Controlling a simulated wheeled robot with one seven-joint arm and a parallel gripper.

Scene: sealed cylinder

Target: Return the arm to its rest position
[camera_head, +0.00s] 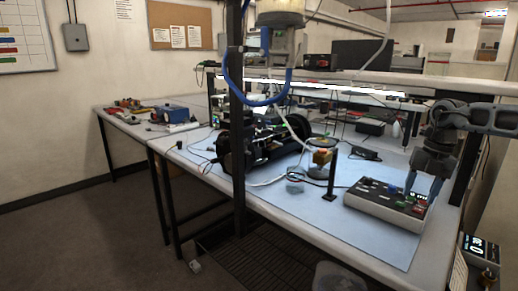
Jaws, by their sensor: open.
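My gripper (421,194) hangs at the right, pointing down with its two fingers apart and nothing seen between them. It is over or just beside the right end of a white control box (372,212) with a dark panel of buttons. I cannot tell whether the fingertips touch the box. My grey arm (470,115) comes in from the right edge, bent at a joint above the gripper.
The workbench has a pale blue mat (300,222). A black cylindrical machine (236,145) with cables stands on it, left of a small black post (331,175). A dark upright post (237,110) rises at the bench's front. Shelves (310,80) stand behind.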

